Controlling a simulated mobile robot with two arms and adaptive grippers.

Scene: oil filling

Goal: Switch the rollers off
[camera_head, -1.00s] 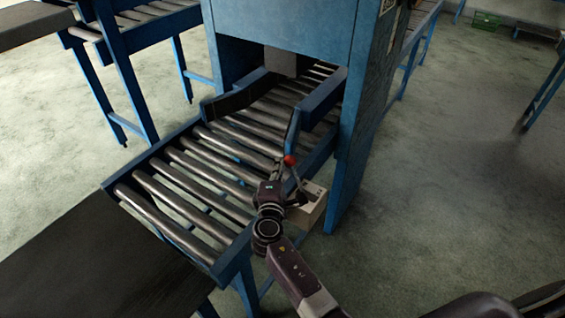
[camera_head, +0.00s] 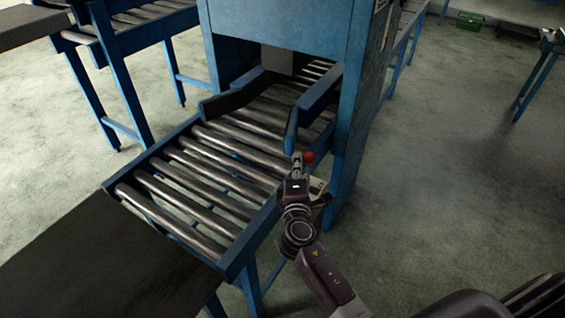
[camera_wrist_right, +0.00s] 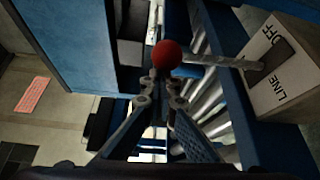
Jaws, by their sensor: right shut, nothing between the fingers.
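The red ball knob (camera_head: 308,157) tops the lever of a light switch box (camera_head: 318,186) beside the roller conveyor (camera_head: 190,180). My right gripper (camera_head: 298,158) is shut and empty, just left of the knob. In the wrist view the knob (camera_wrist_right: 167,54) sits at the fingertips (camera_wrist_right: 160,78), apparently touching them. The metal lever (camera_wrist_right: 222,62) runs from it to the box (camera_wrist_right: 285,72), which reads "LINE" and "OFF". In the head view, my gripper and wrist hide most of the lever and part of the box. My left gripper is not in view.
A blue machine housing (camera_head: 275,30) stands over the rollers, with a blue post (camera_head: 348,130) close behind the switch box. A dark flat surface (camera_head: 100,260) lies at front left. Open floor (camera_head: 450,170) is on the right.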

